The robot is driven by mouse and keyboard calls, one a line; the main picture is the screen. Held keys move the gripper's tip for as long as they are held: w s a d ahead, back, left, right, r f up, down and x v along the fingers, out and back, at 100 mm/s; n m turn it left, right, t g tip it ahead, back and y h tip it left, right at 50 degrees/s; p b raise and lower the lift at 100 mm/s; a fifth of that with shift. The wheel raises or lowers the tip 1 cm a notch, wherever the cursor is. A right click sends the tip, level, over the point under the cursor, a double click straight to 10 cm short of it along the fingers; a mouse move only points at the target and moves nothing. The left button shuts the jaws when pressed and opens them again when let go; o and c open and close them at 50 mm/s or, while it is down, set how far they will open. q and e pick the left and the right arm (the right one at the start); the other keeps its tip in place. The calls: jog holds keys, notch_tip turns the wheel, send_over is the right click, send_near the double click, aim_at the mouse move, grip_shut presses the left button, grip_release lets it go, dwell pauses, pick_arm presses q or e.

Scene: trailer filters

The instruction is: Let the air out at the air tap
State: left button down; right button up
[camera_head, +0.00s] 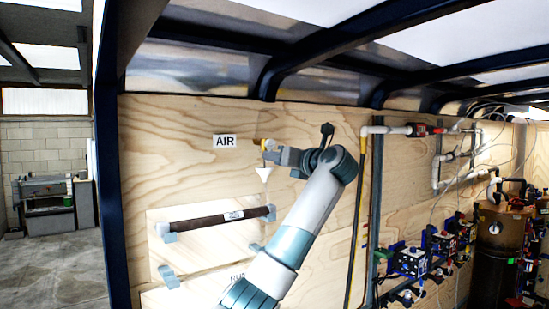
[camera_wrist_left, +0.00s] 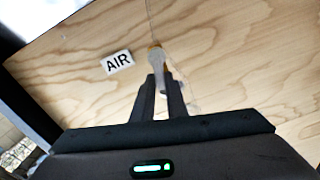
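The air tap (camera_head: 260,142) sticks out from the plywood wall just right of the AIR sign (camera_head: 224,141). It has a brass-coloured part at the wall, and a white funnel-shaped piece (camera_head: 263,174) shows below it. My left gripper (camera_head: 272,152) is at the tap. In the left wrist view, the fingertips (camera_wrist_left: 159,77) are close together on both sides of the tap's pale grey part (camera_wrist_left: 156,58) and appear shut on it. The fingers hide its lower end, so whether the tap is turned cannot be told. My right gripper is not in view.
A dark filter tube (camera_head: 215,219) lies in blue-grey holders below the sign. A yellow-and-black vertical line (camera_head: 357,230) and a metal post stand right of my left arm. Pipes, valve units (camera_head: 410,262) and a brown tank (camera_head: 500,250) fill the right side.

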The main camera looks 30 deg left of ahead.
aim_at(268, 144)
pick_arm(q)
jog(key=m+b, duration=0.2)
jog(key=m, duration=0.1)
jog(key=s+r+m+b, duration=0.1)
jog(key=m+b, duration=0.1)
jog(key=m, duration=0.2)
jog(key=s+r+m+b, duration=0.1)
jog(key=m+b, duration=0.1)
jog(key=m, duration=0.1)
jog(key=shift+s+a+m+b, duration=0.1)
jog(key=shift+a+m+b, duration=0.2)
jog(key=shift+a+b, duration=0.1)
jog(key=shift+s+r+m+b, duration=0.1)
jog(key=shift+r+m+b, duration=0.3)
jog(key=shift+m, duration=0.75)
jog(key=shift+r+m+b, duration=0.3)
jog(key=shift+r+m, duration=0.05)
jog(key=shift+m, duration=0.8)
jog(key=c, duration=1.9)
grip_release()
jog(key=shift+o, duration=0.7)
